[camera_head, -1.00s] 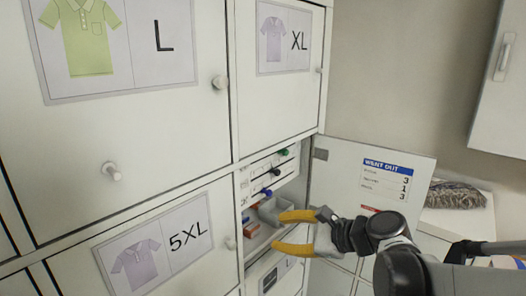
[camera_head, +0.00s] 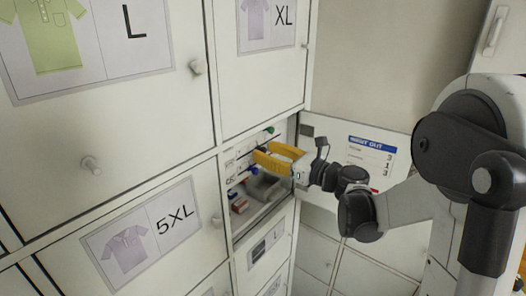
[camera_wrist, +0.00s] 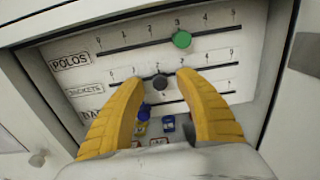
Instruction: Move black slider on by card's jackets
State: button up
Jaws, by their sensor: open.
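The black slider (camera_wrist: 160,83) is a round dark knob on the middle scale, labelled JACKETS (camera_wrist: 85,90) in the wrist view, close under the 2. My gripper (camera_wrist: 160,76) is open, its yellow fingers on either side of this knob; contact cannot be told. In the head view my gripper (camera_head: 257,157) reaches into the open compartment and hides the black slider. The card (camera_head: 371,155), headed WENT OUT, is on the open door's inner face. Its figures read 3, 1, 3 from top to bottom; the row names are too small to read.
A green slider (camera_wrist: 181,39) sits near 3 on the POLOS scale above. A blue slider (camera_wrist: 145,110) is on the scale below, close to my left finger. The open door (camera_head: 318,180) stands right of my gripper.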

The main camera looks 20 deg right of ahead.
aim_at(265, 143)
jog(key=shift+w+a, duration=0.3)
jog(key=shift+w, duration=0.15)
jog(key=shift+c, duration=0.4)
grip_shut()
jog(key=shift+d, duration=0.1)
jog(key=w+d, duration=0.2)
jog(key=d, duration=0.1)
jog(key=shift+w+b, duration=0.1)
jog(key=shift+b, duration=0.25)
jog(key=shift+a, duration=0.15)
jog(key=shift+o, duration=0.4)
grip_release()
